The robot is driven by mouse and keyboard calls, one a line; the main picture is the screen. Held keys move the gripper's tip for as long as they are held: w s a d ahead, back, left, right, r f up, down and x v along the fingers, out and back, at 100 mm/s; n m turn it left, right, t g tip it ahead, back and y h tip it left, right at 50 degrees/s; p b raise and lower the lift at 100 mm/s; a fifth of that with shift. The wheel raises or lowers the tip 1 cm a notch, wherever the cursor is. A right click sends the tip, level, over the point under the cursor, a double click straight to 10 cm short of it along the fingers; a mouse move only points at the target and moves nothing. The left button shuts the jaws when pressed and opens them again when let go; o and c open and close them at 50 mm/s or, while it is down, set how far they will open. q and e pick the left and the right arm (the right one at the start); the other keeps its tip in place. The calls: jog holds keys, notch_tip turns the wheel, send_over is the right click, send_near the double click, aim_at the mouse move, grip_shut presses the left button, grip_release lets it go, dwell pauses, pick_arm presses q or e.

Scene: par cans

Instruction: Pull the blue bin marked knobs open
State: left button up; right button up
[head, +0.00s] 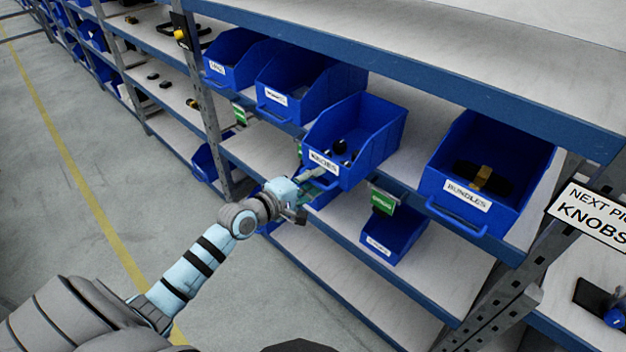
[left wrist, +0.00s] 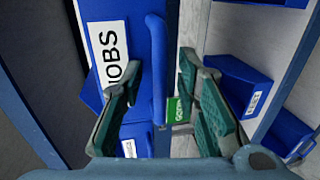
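The blue bin marked KNOBS (head: 378,147) sits on the middle shelf, its front reaching over the shelf's edge, with a few dark knobs inside. Its label and blue handle (left wrist: 157,75) show in the left wrist view, where the handle runs upright in the picture. My left gripper (head: 306,177) is at the front of this bin, by the handle. In the left wrist view my left gripper (left wrist: 160,68) is open, one finger on each side of the handle, with visible gaps. In the head view the gripper partly hides the handle. My right gripper is not in view.
A bin marked BUNDLES (head: 500,150) stands to the right, and two blue bins (head: 290,85) stand to the left. A blue bin (head: 395,235) sits on the shelf below, near a green tag (head: 383,201). A metal post (head: 205,90) stands left. The floor aisle is clear.

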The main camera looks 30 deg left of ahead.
pick_arm(q)
jog(key=v, duration=0.7)
jog(key=shift+s, duration=0.2)
jog(key=shift+r, duration=0.1)
